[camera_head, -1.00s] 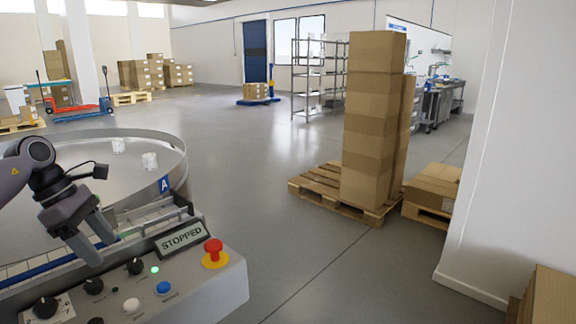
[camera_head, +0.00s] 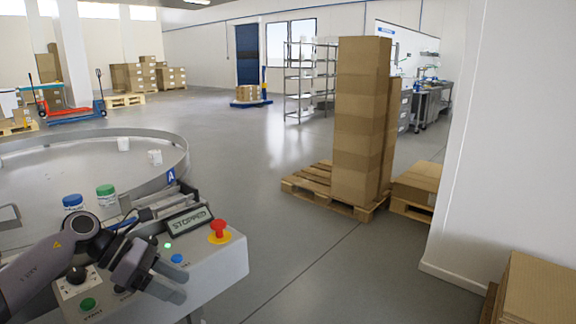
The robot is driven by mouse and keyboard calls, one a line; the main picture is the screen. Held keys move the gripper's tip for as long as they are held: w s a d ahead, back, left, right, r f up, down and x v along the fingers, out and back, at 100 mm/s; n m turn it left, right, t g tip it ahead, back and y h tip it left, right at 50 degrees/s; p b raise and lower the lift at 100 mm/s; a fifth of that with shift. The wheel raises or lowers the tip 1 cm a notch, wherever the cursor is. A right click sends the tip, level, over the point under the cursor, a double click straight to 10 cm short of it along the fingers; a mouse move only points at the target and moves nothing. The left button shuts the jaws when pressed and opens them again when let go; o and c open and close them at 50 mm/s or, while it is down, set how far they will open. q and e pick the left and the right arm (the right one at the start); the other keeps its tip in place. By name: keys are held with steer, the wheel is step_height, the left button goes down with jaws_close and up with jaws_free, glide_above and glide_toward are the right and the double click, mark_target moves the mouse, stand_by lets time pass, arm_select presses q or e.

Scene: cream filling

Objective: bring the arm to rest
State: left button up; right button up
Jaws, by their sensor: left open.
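My left gripper (camera_head: 150,276) hangs over the near part of the control panel (camera_head: 228,262), its fingers apart and empty. The arm comes in from the lower left and covers part of the panel. The panel has a sign reading STOPPED (camera_head: 188,221), a red emergency button (camera_head: 218,230) on yellow, a blue button (camera_head: 177,258), a green button (camera_head: 88,303) and a lit green lamp (camera_head: 168,246). My right gripper is not in view.
Stacked boxes (camera_head: 358,120) on a pallet (camera_head: 305,183) stand right of centre. Open grey floor lies between.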

arm_select(q)
steer(key=s+d+f+n+t+h+p, duration=0.1)
steer(key=s+d+n+t+h, duration=0.2)
steer(key=d+n+t, duration=0.45)
steer(key=s+d+f+n+t+h+p, duration=0.1)
steer(key=s+d+f+n+t+h, duration=0.25)
steer(key=n, duration=0.75)
steer(key=s+a+f+n+g+y, duration=0.1)
steer(key=s+a+f+n+y, duration=0.3)
steer(key=n, duration=1)
steer(key=s+a+f+n+y+p, duration=0.1)
steer(key=s+a+f+n+y, duration=0.4)
steer(key=s+f+n+y, duration=0.5)
steer(key=s+f+n, duration=0.2)
steer(key=s+n, duration=0.3)
steer(key=shift+f+g+p, duration=0.3)
steer(key=shift+f+g, duration=0.05)
steer(key=shift+g, duration=0.05)
steer(key=shift+s+y, duration=0.15)
steer(key=shift+y, duration=0.2)
